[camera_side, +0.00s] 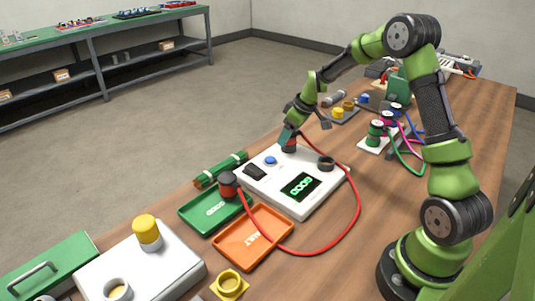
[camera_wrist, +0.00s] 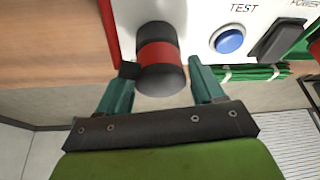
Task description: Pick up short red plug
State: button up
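A black plug with a red band (camera_side: 289,147) stands at the far corner of the white tester box (camera_side: 318,205). In the wrist view, this red-banded plug (camera_wrist: 159,58) sits between the fingers of my gripper (camera_wrist: 162,82). The fingers are apart, with a visible gap on the right side; whether the left finger touches the plug's small black side block is unclear. My gripper also shows in the side view (camera_side: 287,134), right at the plug. A second black-and-red plug (camera_side: 228,185) stands at the green tray (camera_side: 198,222). A red cable (camera_side: 358,205) loops between the two plugs.
The tester carries a blue button (camera_side: 270,160), a black switch (camera_side: 255,172), a lit green display (camera_side: 301,186) and a dark round socket (camera_side: 326,163). An orange tray (camera_side: 268,222) lies in front. Several coloured plugs (camera_side: 376,132) with cables stand right of the tester.

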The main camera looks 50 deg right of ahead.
jog(key=c, duration=0.9)
jog(key=shift+r, duration=0.25)
notch_tip(320, 180, up, 3)
jog(key=shift+r, duration=0.1)
jog(key=s+a, duration=0.2)
jog(key=s, duration=0.5)
jog(key=s+a+r, duration=0.1)
jog(key=s+a, duration=0.2)
jog(key=s, duration=0.5)
jog(key=shift+a+r, duration=0.2)
jog(key=shift+r, duration=0.1)
